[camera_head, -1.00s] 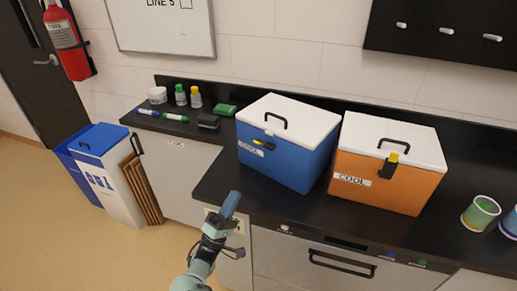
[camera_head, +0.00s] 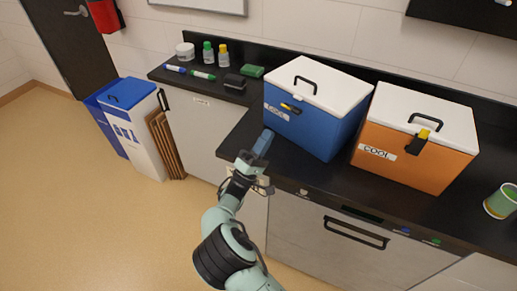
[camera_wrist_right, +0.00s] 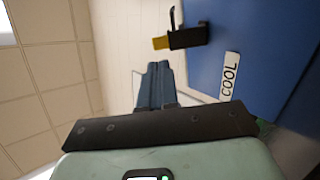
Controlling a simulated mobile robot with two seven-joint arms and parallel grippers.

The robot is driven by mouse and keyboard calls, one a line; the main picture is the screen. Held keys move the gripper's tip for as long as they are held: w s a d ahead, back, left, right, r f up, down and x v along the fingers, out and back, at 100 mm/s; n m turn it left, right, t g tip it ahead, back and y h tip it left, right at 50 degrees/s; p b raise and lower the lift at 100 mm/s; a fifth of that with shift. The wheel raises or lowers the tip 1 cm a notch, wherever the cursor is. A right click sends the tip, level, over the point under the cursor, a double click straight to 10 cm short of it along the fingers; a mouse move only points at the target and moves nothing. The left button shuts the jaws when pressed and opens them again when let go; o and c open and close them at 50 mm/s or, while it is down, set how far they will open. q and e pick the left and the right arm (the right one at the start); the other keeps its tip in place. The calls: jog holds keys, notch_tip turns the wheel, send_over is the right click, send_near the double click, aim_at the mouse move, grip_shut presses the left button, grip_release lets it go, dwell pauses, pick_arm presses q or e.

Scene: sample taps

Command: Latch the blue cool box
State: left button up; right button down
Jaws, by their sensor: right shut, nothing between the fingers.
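The blue cool box (camera_head: 317,122) stands on the black counter with its white lid (camera_head: 318,80) down. Its black latch with a yellow tip (camera_head: 291,108) sticks out from the front face, unlike the upright latch (camera_head: 418,142) on the orange box. In the right wrist view the latch (camera_wrist_right: 187,38) and the COOL label (camera_wrist_right: 230,77) show on the blue wall. My right gripper (camera_head: 264,140) is shut and empty, in front of the blue box's lower left edge, below the latch. Its fingers (camera_wrist_right: 156,80) look apart from the latch. My left gripper is out of view.
The orange cool box (camera_head: 408,150) stands close on the right. A dark case (camera_head: 234,82), a green block (camera_head: 252,71), bottles and markers lie on the counter to the left. A cup (camera_head: 502,202) is at far right.

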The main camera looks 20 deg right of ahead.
aim_at(290, 108)
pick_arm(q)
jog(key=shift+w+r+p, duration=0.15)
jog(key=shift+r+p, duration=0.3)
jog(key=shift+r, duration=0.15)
pick_arm(e)
jog(key=x, duration=0.7)
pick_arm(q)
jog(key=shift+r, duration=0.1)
pick_arm(e)
jog(key=shift+r, duration=0.1)
